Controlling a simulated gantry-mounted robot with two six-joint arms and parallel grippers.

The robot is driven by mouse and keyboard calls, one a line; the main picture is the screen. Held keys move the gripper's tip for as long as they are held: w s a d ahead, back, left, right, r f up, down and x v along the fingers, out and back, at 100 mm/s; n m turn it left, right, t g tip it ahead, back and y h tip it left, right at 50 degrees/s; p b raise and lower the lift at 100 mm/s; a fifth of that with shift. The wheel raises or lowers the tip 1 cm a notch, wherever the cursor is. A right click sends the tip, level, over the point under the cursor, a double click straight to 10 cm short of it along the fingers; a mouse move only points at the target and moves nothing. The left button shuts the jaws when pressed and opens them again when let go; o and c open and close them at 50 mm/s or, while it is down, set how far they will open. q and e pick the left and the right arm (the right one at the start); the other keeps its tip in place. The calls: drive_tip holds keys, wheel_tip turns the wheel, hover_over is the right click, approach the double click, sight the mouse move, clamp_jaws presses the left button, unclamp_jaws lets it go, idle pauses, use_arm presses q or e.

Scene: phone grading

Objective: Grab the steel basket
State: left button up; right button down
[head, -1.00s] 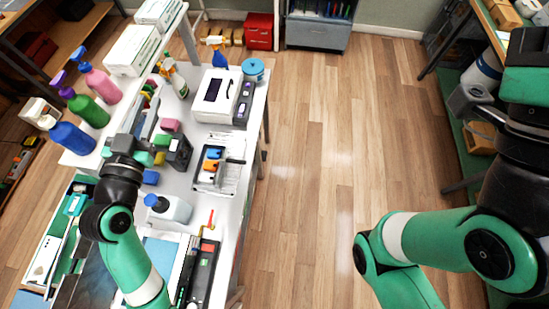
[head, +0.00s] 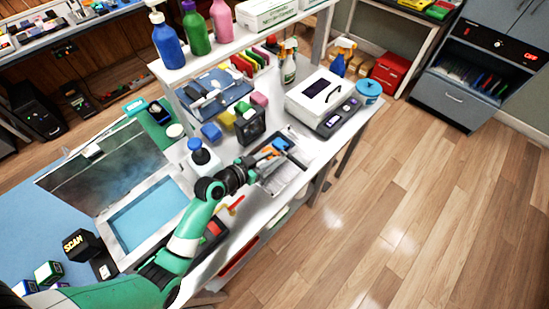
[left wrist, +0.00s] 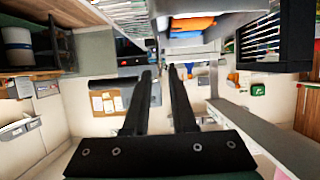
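A shallow metallic tray-like holder, apparently the steel basket (head: 285,182), sits on the white workbench in the head view. Orange and blue pieces (head: 281,145) lie at its far side. My left gripper (head: 254,165) is at the holder's left edge, partly covering it; I cannot tell whether they touch. In the left wrist view its two black fingers (left wrist: 160,72) stand apart with nothing visible between them. An orange piece (left wrist: 192,22) and grey metal surfaces show beyond the tips. My right gripper is not in view.
A white bottle with a blue cap (head: 201,158) stands close beside my left wrist. A black fan-like box (head: 251,126) is behind the gripper. A white machine (head: 320,97) stands to the right. An open case (head: 146,215) lies at left.

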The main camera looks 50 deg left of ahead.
sight(281, 152)
use_arm(q)
drive_tip(key=x, duration=0.3)
drive_tip(key=shift+w+b, duration=0.15)
drive_tip(key=shift+b, duration=0.15)
drive_tip(key=shift+w+f, duration=0.3)
drive_tip(key=shift+w, duration=0.05)
drive_tip(key=b+x, duration=0.2)
drive_tip(key=x, duration=0.2)
drive_tip(key=shift+w, duration=0.25)
clamp_jaws()
idle(0.6)
